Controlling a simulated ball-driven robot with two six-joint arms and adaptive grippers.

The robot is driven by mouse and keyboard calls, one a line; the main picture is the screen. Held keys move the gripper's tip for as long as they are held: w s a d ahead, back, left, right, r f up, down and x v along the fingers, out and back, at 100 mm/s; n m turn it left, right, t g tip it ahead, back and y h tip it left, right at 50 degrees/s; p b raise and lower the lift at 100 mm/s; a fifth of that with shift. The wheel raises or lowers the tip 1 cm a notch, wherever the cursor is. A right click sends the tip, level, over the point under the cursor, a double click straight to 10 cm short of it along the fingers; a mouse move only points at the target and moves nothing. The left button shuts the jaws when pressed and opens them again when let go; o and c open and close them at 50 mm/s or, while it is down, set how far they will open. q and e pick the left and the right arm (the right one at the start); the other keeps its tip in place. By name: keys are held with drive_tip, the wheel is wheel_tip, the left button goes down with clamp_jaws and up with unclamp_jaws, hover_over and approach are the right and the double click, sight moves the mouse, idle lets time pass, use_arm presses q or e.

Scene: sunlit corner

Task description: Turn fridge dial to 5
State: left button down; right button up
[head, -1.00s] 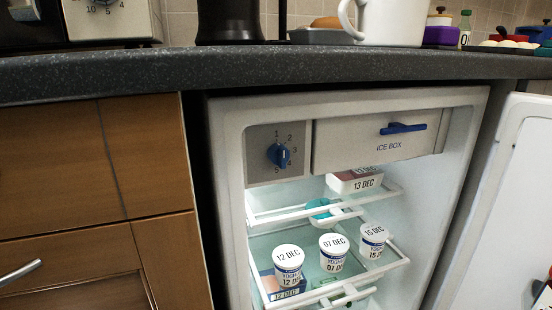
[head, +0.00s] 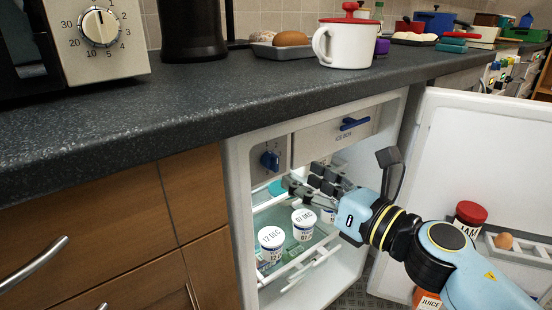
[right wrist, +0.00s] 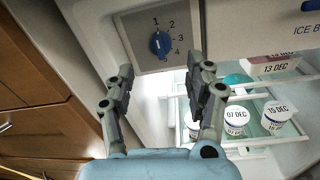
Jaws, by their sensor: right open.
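The blue fridge dial (head: 270,160) sits on a grey panel at the upper left of the open fridge. In the right wrist view the dial (right wrist: 160,43) has numbers around it, with 1 at the top and 5 hidden or blurred low down. A pale mark on its face looks roughly upright, but its exact setting is hard to tell. My right gripper (head: 303,179) is in front of the fridge opening, below and right of the dial. Its open, empty fingers (right wrist: 160,75) point toward the dial, which appears beyond and between the tips, apart from them. My left gripper is not in view.
The ice box with its blue handle (head: 354,123) is right of the dial. Yoghurt pots (head: 271,243) stand on the shelf below. The fridge door (head: 480,140) is open at right, with a jam jar (head: 470,214) in it. The worktop (head: 200,105) overhangs the fridge.

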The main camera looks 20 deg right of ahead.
sight(278, 165)
drive_tip(key=x, duration=0.7)
drive_tip(key=shift+w, duration=0.25)
clamp_jaws()
